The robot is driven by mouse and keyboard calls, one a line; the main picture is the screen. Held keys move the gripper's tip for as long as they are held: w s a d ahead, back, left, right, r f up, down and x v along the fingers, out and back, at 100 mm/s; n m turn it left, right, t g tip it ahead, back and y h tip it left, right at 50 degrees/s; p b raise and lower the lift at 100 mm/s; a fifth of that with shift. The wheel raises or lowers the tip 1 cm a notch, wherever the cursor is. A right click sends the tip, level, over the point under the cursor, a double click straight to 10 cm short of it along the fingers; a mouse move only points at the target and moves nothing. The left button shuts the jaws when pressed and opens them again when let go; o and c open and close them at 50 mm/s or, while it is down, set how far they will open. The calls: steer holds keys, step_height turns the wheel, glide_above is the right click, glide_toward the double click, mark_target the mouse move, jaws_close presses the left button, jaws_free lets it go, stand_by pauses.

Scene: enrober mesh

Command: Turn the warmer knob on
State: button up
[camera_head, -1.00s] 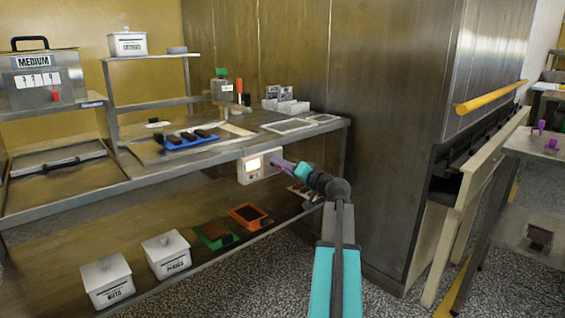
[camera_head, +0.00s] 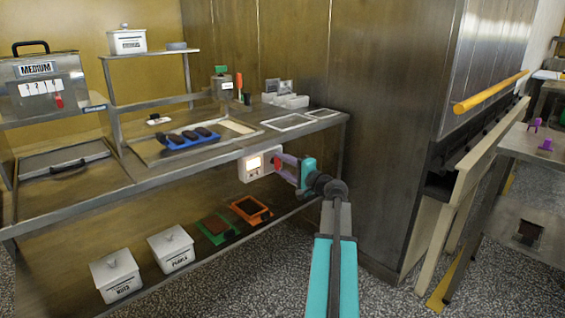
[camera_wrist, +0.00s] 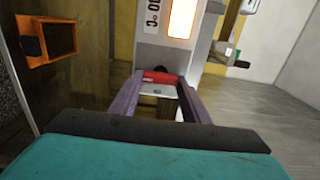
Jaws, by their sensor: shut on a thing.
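The warmer control box (camera_head: 259,164) is a white unit with a lit screen, mounted on the front edge of the bench. In the wrist view, the box (camera_wrist: 150,52) shows its glowing display. A red knob (camera_wrist: 160,76) sits on its face, and the knob also shows in the head view (camera_head: 277,163). My gripper (camera_head: 280,164) is at the box, its purple fingers on either side of the red knob. In the wrist view, my gripper (camera_wrist: 160,82) is shut on the knob. The knob's exact turn angle cannot be told.
A blue tray (camera_head: 187,138) with dark bars lies on the bench. White lidded bins (camera_head: 117,280) and orange (camera_head: 251,209) and green (camera_head: 217,228) trays sit on the lower shelf. A dark metal cabinet (camera_head: 390,110) stands right of the bench.

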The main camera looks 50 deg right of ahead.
stand_by(0.3)
steer(key=o, duration=1)
steer(key=shift+o, duration=0.2)
steer(key=shift+s, duration=0.1)
steer(key=s+a+p, duration=0.1)
steer(key=s, duration=1.2)
steer(key=shift+s+p, duration=0.3)
